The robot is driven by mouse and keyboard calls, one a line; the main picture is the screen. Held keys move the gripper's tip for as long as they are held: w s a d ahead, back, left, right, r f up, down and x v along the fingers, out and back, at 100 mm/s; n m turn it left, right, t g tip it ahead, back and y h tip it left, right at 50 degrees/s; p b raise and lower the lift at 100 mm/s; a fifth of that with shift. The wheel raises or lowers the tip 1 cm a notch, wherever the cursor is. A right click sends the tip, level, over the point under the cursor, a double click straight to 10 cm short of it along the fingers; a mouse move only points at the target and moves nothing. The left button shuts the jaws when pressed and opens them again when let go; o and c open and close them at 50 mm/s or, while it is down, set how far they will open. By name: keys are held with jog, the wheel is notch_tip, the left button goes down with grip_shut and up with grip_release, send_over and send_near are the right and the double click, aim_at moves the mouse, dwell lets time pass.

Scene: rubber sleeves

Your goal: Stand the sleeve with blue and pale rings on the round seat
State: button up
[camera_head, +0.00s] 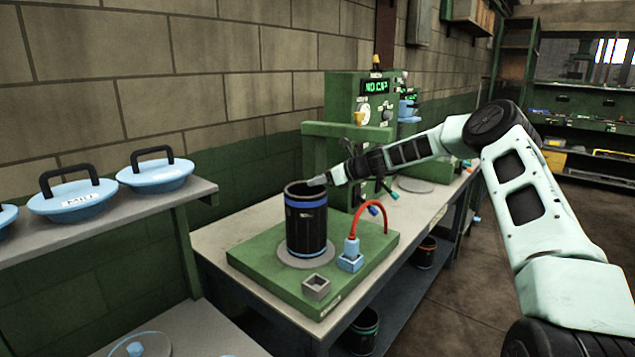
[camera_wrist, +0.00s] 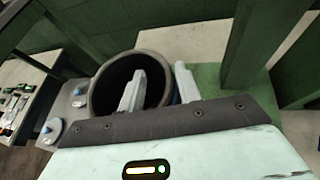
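The dark sleeve with blue and pale rings (camera_head: 306,225) stands upright on the round grey seat (camera_head: 287,252) of the green base plate. Its open top faces up, and its dark mouth also shows in the wrist view (camera_wrist: 101,95). My gripper (camera_head: 318,181) is at the sleeve's top rim, on its right side. In the wrist view my gripper (camera_wrist: 160,72) has one finger over the mouth and the other outside the rim, with the wall between them. The fingers look apart, with a gap around the wall. The sleeve's lower edge meets the seat.
A red curved hose (camera_head: 372,208) on a blue block and a small grey square socket (camera_head: 316,287) are on the plate. A green machine (camera_head: 352,105) reading "NO CAP" stands behind. Blue lids (camera_head: 156,172) sit on the left shelf. Other dark sleeves (camera_head: 363,332) are below the bench.

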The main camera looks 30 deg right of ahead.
jog(key=b+v, duration=0.3)
jog(key=v, duration=0.8)
jog(key=s+a+f+n+g, duration=0.15)
jog(key=a+n, duration=0.25)
jog(key=a, duration=0.5)
jog(key=s+a+n+g, duration=0.1)
jog(key=a+n+g, duration=0.2)
jog(key=a, duration=0.6)
jog(key=s+a+f+n+g+h, duration=0.1)
jog(key=s+a+n+g, duration=0.1)
jog(key=s+a+n, duration=0.6)
jog(key=s+a+f+n+g, duration=0.25)
jog(key=s+a, duration=0.35)
jog(key=a, duration=0.4)
jog(key=s+a+n+g+h, duration=0.1)
jog(key=s+a+n+h, duration=0.15)
jog(key=s+n, duration=0.4)
jog(key=s+a+n+g+h, duration=0.1)
jog(key=s+a+n, duration=0.3)
jog(key=s, duration=0.6)
jog(key=s+d+f+n+h, duration=0.2)
jog(key=s+d+n, duration=0.1)
jog(key=s+n, duration=0.6)
jog(key=s, duration=0.4)
jog(key=shift+s+f+n, duration=0.2)
jog(key=shift+s+n, duration=0.1)
jog(key=shift+s, duration=0.05)
jog(key=shift+h, duration=0.25)
